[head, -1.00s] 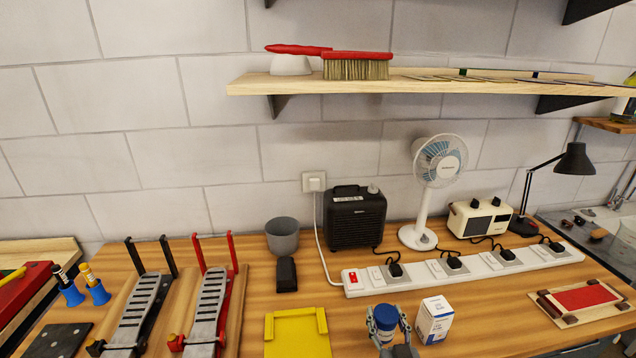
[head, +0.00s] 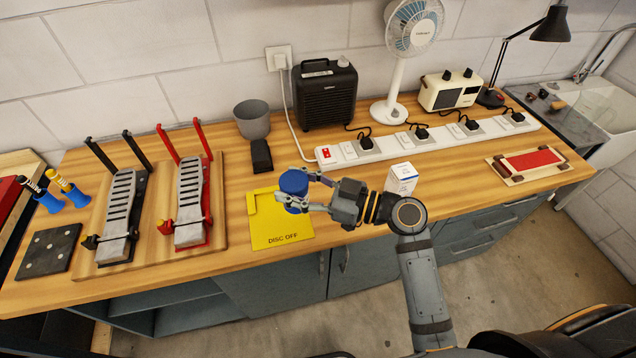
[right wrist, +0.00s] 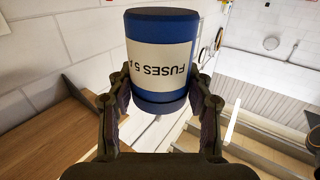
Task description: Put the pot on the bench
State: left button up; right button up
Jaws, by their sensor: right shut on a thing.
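My right gripper (head: 304,192) is shut on the blue pot (head: 293,182), with a finger on either side of it. In the head view the pot shows in front of the yellow plate (head: 279,236) marked "DISC OFF", over its upper right part. It seems to be off the surface; how high is hard to tell. In the right wrist view the pot (right wrist: 162,57) has a cream label reading "FUSES 5 A" upside down in the picture. The wooden bench (head: 345,208) runs below. My left gripper is not in view.
A small white box (head: 401,178) stands right of the gripper. Behind are a power strip (head: 370,150), black heater (head: 326,95), grey cup (head: 252,119) and black block (head: 261,156). Two pedals (head: 190,205) stand at left. Bare wood lies between the plate and the box.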

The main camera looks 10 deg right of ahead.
jog(key=shift+s+a+r+n+g, duration=0.2)
jog(key=shift+a+r+n+g, duration=0.1)
jog(key=shift+a+g, duration=0.1)
jog(key=shift+s+d+n+g+y, duration=0.15)
jog(key=shift+d+n+g+y, duration=0.4)
jog(key=shift+g, duration=0.6)
jog(key=shift+s+d+n+g+y, duration=0.1)
jog(key=shift+d+n+g+y, duration=0.3)
jog(key=shift+n+g, duration=0.7)
jog(key=shift+s+d+n+g+y, duration=0.2)
jog(key=shift+d+n+g, duration=0.45)
jog(key=shift+g, duration=0.6)
jog(key=shift+a, duration=0.1)
jog(key=shift+s, duration=0.1)
jog(key=w+d+f+m+t+h, duration=0.3)
jog(key=w+f+m+t+h, duration=0.25)
jog(key=w+m+t, duration=0.5)
jog(key=s+d+f+m+t+h, duration=0.2)
jog(key=d+f+m+t+h, duration=0.4)
jog(key=d+h, duration=0.4)
jog(key=shift+d+f+m+h, duration=0.2)
jog(key=shift+d+m+h, duration=0.15)
jog(key=shift+h, duration=0.85)
